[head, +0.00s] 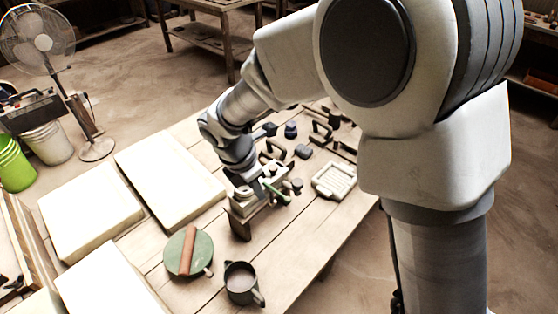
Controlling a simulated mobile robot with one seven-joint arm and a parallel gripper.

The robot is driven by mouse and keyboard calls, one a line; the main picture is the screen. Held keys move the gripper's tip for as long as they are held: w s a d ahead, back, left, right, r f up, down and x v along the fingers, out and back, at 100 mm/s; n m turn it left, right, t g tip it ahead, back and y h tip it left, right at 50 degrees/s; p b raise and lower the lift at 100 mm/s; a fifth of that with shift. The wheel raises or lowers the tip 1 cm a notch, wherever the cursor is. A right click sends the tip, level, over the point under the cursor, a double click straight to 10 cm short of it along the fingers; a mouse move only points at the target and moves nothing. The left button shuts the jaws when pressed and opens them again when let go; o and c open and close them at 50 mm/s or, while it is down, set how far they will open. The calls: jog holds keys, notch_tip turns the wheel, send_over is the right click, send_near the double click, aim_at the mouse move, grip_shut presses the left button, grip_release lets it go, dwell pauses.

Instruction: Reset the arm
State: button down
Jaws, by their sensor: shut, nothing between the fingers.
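My arm reaches from the right over the wooden table (285,262). The gripper is shut with nothing held. Part of the press is hidden behind my gripper.
White slabs (170,178) lie at the left. A green round board with a brown roller (188,250) and a dark mug (241,283) stand in front. A pale tile mould (334,181), dark blocks (303,152) and handled tools (321,133) crowd the right and back.

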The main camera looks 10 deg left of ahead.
jog(key=shift+r, duration=0.1)
jog(key=d+r+m+t, duration=0.1)
jog(key=d+r+m, duration=1.3)
jog(key=d, duration=0.4)
jog(key=s+d+r+m+t+y, duration=0.1)
jog(key=s+d+r+m, duration=0.3)
jog(key=s+d+m, duration=0.7)
jog(key=shift+s+d+r+m+t+y, duration=0.35)
jog(key=shift+d+m+t, duration=0.35)
jog(key=shift+m, duration=1.1)
